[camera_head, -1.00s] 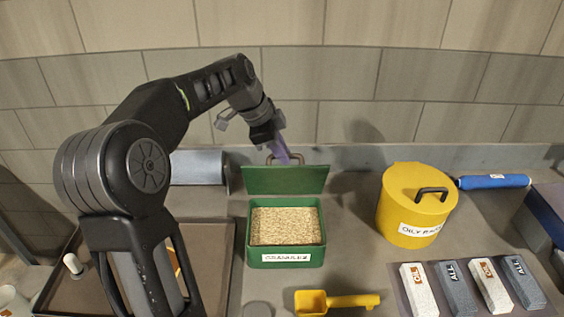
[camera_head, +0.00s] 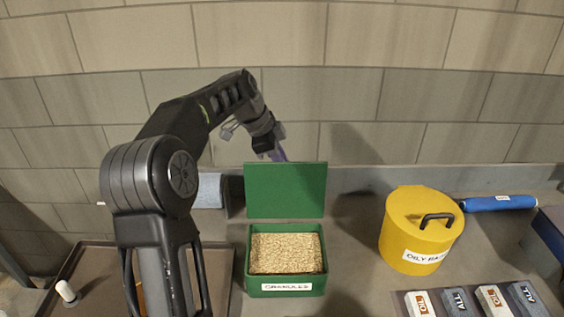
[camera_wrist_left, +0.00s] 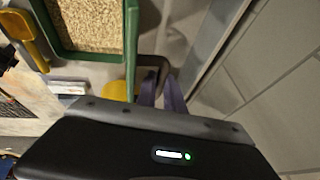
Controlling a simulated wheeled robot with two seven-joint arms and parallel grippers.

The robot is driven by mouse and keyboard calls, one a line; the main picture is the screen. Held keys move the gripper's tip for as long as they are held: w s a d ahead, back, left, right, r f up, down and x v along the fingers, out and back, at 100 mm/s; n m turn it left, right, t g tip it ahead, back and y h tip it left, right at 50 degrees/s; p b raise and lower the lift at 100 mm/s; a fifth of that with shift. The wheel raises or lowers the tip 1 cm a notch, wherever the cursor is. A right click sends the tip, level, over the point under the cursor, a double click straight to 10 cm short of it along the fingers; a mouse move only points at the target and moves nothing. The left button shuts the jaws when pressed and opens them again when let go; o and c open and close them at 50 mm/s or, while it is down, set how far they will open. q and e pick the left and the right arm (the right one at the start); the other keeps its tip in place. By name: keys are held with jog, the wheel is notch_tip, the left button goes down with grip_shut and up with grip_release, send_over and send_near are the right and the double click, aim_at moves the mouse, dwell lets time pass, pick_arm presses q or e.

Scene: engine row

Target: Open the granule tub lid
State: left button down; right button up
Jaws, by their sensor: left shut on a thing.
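The green granule tub (camera_head: 287,286) stands on the counter, filled with tan granules (camera_head: 287,253). Its green lid (camera_head: 285,190) is hinged up at the back and stands roughly upright. My left gripper (camera_head: 277,153) is behind the lid's top edge, with its fingers partly hidden by the lid. In the left wrist view my left gripper (camera_wrist_left: 161,92) is shut on the dark lid handle (camera_wrist_left: 150,64), beside the edge of the lid (camera_wrist_left: 131,40). My right gripper is not in view.
A yellow oily rag can (camera_head: 414,240) stands to the right of the tub, with a blue roll (camera_head: 497,203) behind it. Labelled blocks (camera_head: 457,302) lie at the front right. The wall is close behind the lid.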

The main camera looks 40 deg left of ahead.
pick_arm(q)
jog(key=shift+a, duration=0.1)
jog(key=c, duration=1.5)
grip_release()
jog(key=shift+o, duration=0.2)
jog(key=shift+r, duration=0.15)
jog(key=b+v, duration=0.1)
jog(key=v, duration=0.6)
jog(key=shift+s+r, duration=0.15)
jog(key=shift+r, duration=0.15)
